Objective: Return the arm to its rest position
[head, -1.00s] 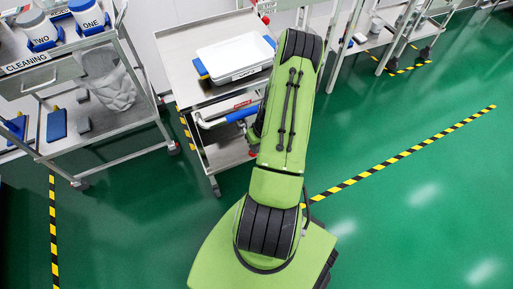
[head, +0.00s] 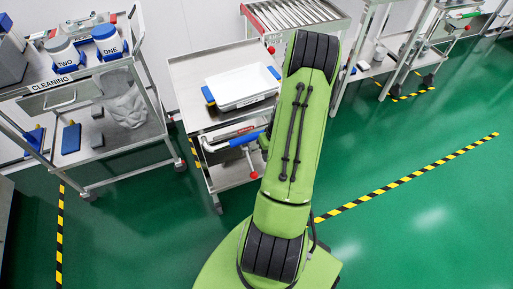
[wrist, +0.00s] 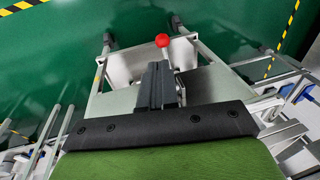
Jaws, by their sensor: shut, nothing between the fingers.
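My green arm (head: 298,135) rises from my body in the head view, with its upper end in front of the middle cart. My gripper is hidden behind the arm there. In the wrist view my gripper (wrist: 160,68) shows as dark fingers held together, shut and empty. Beyond it lie the metal surfaces of a cart (wrist: 205,85) and a red ball knob (wrist: 163,40). I cannot tell the exact gap between the fingers and the cart.
A middle cart (head: 195,75) bears a white tray (head: 240,88). A cleaning cart (head: 150,130) with bottles stands at left. A roller table (head: 300,12) is behind. Green floor (head: 400,240) is free at right, crossed by striped tape (head: 410,175).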

